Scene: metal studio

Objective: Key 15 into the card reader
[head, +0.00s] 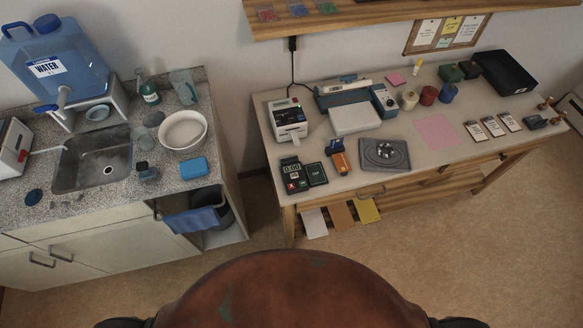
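The card reader (293,175) is a small dark device near the front left corner of the wooden bench, in the head view. Its pale display seems to read 0.00, and below it are keys, with a red one and a green one at the front. The other keys are too small to read. A dark green pad (316,173) with pale lettering, perhaps "TAP", lies right beside it. Neither of my grippers is in view.
A white label printer (288,119) stands behind the reader. An orange and blue item (339,157) and a grey turntable-like plate (384,154) lie to its right. The counter with the sink (92,160) is at left, across a gap. Floor in front is clear.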

